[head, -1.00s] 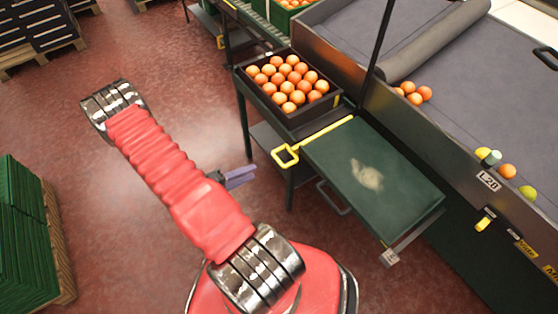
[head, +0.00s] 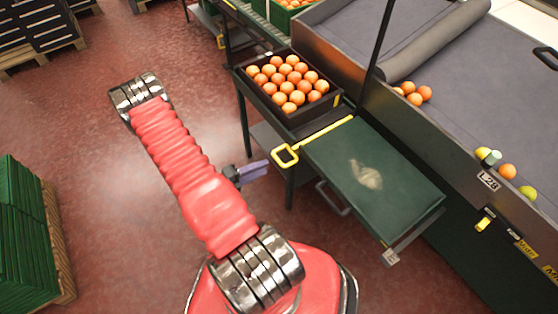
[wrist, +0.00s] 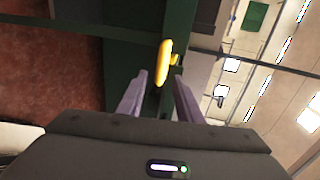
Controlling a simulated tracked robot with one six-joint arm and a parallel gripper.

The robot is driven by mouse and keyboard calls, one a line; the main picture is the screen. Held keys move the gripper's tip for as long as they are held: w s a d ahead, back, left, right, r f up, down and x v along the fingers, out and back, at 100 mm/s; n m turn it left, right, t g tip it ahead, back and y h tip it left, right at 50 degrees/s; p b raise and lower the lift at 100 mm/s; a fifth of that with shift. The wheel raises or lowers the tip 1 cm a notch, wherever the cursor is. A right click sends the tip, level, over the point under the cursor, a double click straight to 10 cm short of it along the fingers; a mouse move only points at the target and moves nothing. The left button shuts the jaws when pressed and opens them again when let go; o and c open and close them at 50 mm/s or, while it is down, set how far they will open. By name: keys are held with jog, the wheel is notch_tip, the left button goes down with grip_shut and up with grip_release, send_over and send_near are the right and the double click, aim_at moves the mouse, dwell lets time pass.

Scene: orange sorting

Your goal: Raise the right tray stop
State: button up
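The tray stop appears as a yellow bar with a square loop handle (head: 285,155), between the orange-filled tray and a green shelf. The bar lies down along the shelf's edge. In the wrist view a yellow piece (wrist: 165,62), likely this handle, stands ahead between the fingertips. My gripper (wrist: 160,83) has its two purple fingers spread with nothing between them. In the head view my gripper (head: 254,170) is left of and a little below the handle, apart from it; its far parts are hidden behind my red arm.
A black tray (head: 318,106) full of oranges sits on the stand. The green shelf (head: 385,185) is empty except for a worn patch. A grey sorting table (head: 455,90) with a few fruits is at right. Green crates (head: 22,235) stand at left. Red floor between is clear.

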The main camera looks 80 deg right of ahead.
aim_at(279, 161)
jog(key=shift+x, duration=4.35)
jog(key=shift+c, duration=0.3)
grip_shut()
